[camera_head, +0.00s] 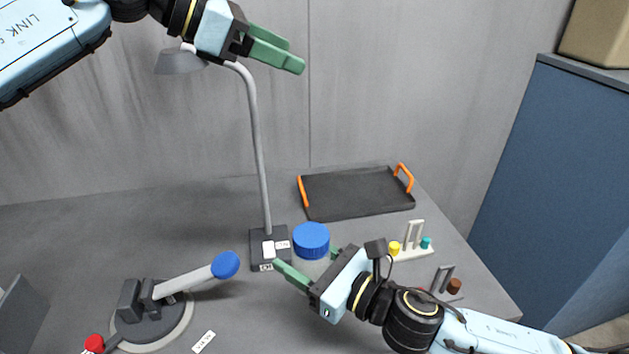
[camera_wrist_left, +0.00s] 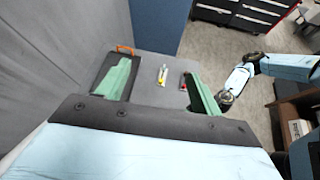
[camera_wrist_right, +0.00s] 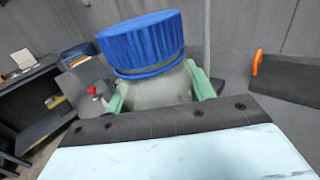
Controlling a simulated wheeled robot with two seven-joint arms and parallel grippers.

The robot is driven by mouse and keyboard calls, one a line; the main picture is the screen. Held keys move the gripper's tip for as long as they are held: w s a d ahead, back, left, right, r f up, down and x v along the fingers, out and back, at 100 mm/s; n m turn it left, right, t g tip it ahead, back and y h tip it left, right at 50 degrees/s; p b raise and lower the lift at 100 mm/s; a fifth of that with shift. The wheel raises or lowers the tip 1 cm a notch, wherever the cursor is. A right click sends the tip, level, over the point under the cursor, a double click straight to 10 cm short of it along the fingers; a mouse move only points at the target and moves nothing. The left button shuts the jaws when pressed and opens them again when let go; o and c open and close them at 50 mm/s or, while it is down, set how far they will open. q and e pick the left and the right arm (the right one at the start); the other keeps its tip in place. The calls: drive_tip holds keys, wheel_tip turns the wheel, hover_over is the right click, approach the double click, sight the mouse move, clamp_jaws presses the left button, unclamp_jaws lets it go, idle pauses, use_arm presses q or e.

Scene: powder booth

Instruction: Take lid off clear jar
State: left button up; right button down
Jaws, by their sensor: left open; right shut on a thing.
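The clear jar (camera_wrist_right: 160,90) stands between my right gripper's green fingers, and its body looks hazy in the right wrist view. Its ribbed blue lid (camera_head: 311,240) sits on top and also fills the upper middle of the right wrist view (camera_wrist_right: 143,45). My right gripper (camera_head: 308,266) is shut on the jar below the lid. In the head view the jar body is mostly hidden under the lid. My left gripper (camera_head: 294,57) is open and empty, high up near the lamp head and far from the jar.
A desk lamp (camera_head: 255,130) rises just left of the jar. A dark tray (camera_head: 355,195) with orange handles lies behind it. A small rack (camera_head: 412,243) with yellow and teal pieces stands to the right. A round-based device (camera_head: 150,320) with a blue-tipped arm is at front left.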

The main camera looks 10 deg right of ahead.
use_arm(q)
drive_tip(key=s+d+f+m+g+y, duration=0.3)
drive_tip(key=s+d+f+y, duration=0.25)
drive_tip(key=s+f, duration=0.3)
drive_tip(key=m+y, duration=0.2)
drive_tip(key=y, duration=0.4)
hover_over(315, 233)
drive_tip(key=f, duration=0.5)
drive_tip(key=shift+w+d, duration=0.15)
drive_tip(key=shift+d, duration=0.15)
drive_tip(key=shift+a+f+t+y, duration=0.25)
drive_tip(key=shift+f+t, duration=0.05)
drive_tip(key=shift+s+a+f, duration=0.1)
drive_tip(key=shift+s+f, duration=0.15)
wheel_tip(315, 233, down, 8)
drive_tip(key=shift+r, duration=0.15)
